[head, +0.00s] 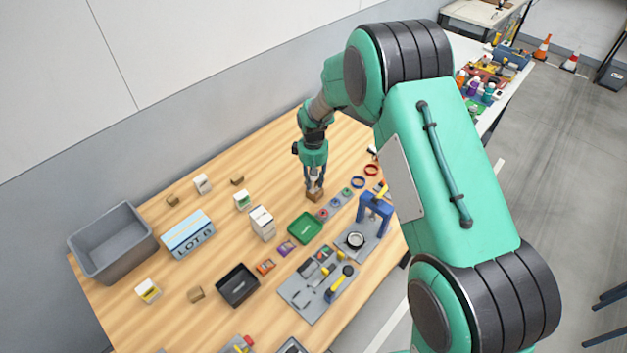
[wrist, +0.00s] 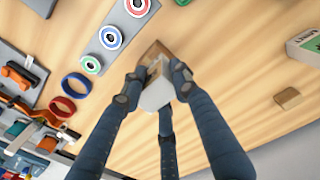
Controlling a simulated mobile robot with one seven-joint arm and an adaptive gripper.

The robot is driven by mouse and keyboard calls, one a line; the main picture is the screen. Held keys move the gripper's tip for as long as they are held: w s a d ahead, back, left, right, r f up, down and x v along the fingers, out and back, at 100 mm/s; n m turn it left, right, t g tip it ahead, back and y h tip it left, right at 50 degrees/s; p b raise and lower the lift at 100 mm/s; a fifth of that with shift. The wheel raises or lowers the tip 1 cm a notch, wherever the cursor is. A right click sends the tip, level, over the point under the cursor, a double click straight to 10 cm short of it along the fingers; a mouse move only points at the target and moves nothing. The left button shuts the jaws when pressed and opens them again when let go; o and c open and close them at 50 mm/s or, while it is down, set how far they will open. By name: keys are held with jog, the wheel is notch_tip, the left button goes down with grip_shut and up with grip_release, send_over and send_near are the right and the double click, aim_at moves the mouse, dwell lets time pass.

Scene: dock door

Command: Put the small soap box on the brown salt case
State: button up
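My gripper (head: 314,178) points down over a brown case (head: 314,196), which I take to be the salt case, near the table's far right part. In the wrist view, my gripper's fingers (wrist: 156,88) close around a small whitish box (wrist: 157,97), which I take to be the soap box. The brown case (wrist: 155,50) shows just beyond and beneath that box, partly hidden by it and the fingertips. I cannot tell whether the box touches the case. In the head view the fingers largely hide the box.
A green tray (head: 291,229) and a grey strip with coloured rings (head: 335,201) lie close by. A blue stand (head: 376,208) rises to the right. Several small white and brown boxes, a grey bin (head: 87,265) and a black tray (head: 222,295) are at left.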

jog(key=o, duration=0.4)
notch_tip(320, 180, up, 12)
jog(key=shift+s+r+p, duration=0.15)
jog(key=shift+p, duration=0.3)
dwell(0.4)
dwell(0.6)
